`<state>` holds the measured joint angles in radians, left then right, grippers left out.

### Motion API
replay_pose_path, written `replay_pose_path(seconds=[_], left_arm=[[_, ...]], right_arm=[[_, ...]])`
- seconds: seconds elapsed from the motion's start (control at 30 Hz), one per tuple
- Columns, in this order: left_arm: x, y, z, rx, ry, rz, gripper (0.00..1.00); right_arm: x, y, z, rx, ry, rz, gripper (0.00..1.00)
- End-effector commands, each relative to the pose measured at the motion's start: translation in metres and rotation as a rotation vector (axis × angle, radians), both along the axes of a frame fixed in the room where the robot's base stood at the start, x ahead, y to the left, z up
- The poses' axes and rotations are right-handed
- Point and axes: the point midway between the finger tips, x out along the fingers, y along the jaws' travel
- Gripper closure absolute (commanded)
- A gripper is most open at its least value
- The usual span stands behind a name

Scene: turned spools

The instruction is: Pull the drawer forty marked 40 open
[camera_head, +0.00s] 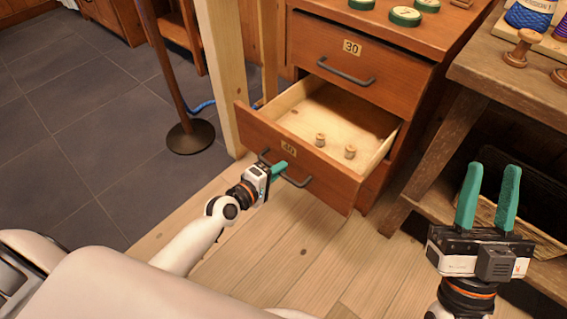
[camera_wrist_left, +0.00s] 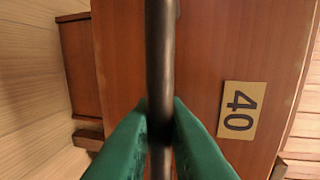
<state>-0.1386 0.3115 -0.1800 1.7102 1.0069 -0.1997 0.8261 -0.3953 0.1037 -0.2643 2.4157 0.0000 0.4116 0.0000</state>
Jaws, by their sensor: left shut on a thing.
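Drawer forty (camera_head: 320,168) stands pulled out of the wooden cabinet, its light inside showing in the head view. Its front bears the label 40 (camera_head: 288,149), which also shows sideways in the left wrist view (camera_wrist_left: 240,110). A dark bar handle (camera_head: 297,183) runs across the front; it also shows in the left wrist view (camera_wrist_left: 160,60). My left gripper (camera_head: 279,171) is shut on this handle, its green fingers on both sides of the bar. My right gripper (camera_head: 488,196) is open and empty, fingers upward, at the right, apart from the drawer.
Two small wooden spools (camera_head: 350,151) stand inside the drawer. Above it, drawer 30 (camera_head: 352,60) is closed. A wooden bench (camera_head: 455,95) stands at the right near my right gripper. A post on a round base (camera_head: 188,136) stands at the left. The floor before the drawer is clear.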

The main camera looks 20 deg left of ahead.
Motion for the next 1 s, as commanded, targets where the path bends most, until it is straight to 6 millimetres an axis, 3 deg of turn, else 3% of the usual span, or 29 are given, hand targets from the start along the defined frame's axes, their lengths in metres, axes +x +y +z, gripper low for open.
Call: replay_pose_path(seconds=[0.53, 0.57, 0.63, 1.0], left_arm=[[-0.0057, 0.0024, -0.0010, 0.001, 0.002, 0.000, 1.00], [-0.0057, 0.0024, -0.0010, 0.001, 0.002, 0.000, 0.83], [-0.0056, 0.0024, -0.0009, 0.001, 0.002, 0.000, 0.71], [-0.0094, 0.0037, 0.0007, 0.001, 0.001, 0.000, 0.69]], right_arm=[[0.0030, 0.0003, -0.0024, -0.007, 0.023, -0.002, 0.64], [0.0030, 0.0003, -0.0024, -0.007, 0.023, -0.002, 0.64], [0.0030, 0.0003, -0.0023, -0.007, 0.023, -0.002, 0.64], [0.0038, 0.0005, -0.0016, -0.009, 0.029, -0.002, 0.64]])
